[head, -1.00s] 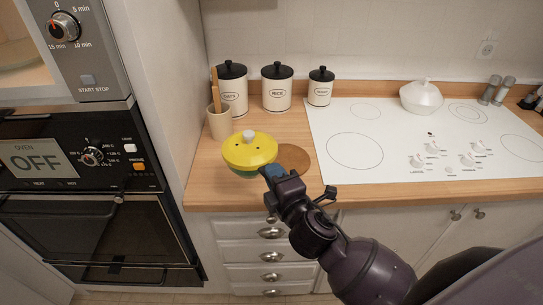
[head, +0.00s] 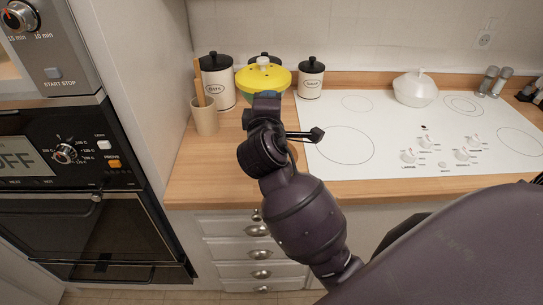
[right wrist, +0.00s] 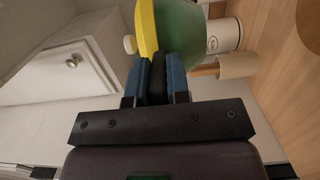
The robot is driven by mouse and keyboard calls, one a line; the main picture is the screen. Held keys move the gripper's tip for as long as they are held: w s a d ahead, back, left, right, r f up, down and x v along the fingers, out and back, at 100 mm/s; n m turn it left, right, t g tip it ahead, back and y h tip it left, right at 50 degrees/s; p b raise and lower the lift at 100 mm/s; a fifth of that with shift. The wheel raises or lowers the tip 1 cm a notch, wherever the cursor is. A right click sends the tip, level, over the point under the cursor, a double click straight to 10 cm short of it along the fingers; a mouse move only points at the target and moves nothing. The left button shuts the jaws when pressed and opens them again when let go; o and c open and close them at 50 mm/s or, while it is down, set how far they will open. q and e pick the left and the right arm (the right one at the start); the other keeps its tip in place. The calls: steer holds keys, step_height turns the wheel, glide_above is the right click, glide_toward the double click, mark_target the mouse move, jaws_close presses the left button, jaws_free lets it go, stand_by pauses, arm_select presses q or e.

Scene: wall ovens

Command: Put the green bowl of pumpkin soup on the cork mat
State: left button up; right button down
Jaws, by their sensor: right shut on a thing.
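The green bowl (right wrist: 182,28) has a yellow lid (head: 263,78) with a white knob. My right gripper (head: 266,97) is shut on the bowl's near side and holds it up above the counter, in front of the canisters. In the right wrist view the blue fingers (right wrist: 158,72) meet the bowl just beside its lid. The cork mat (right wrist: 311,22) is a brown round patch, partly shown at the top right corner of the right wrist view. In the head view my right arm hides most of it. My left gripper is not in view.
White canisters with black lids (head: 217,82) stand along the wall, one mostly hidden behind the bowl. A utensil cup (head: 204,117) is at the left. The white cooktop (head: 385,150) is at the right, with a white lidded pot (head: 415,90). The left front counter is clear.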

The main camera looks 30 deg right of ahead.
steer(key=shift+m+g+h, duration=0.6)
steer(key=shift+h, duration=0.1)
steer(key=f+b, duration=0.1)
steer(key=f, duration=0.5)
steer(key=d+f+b, duration=0.1)
steer(key=f, duration=0.5)
steer(key=f+b, duration=0.1)
steer(key=f, duration=0.5)
steer(key=shift+s+d+f, duration=0.15)
steer(key=shift+d, duration=0.1)
steer(key=shift+f, duration=0.4)
steer(key=shift+f, duration=0.2)
steer(key=c, duration=1.1)
jaws_free()
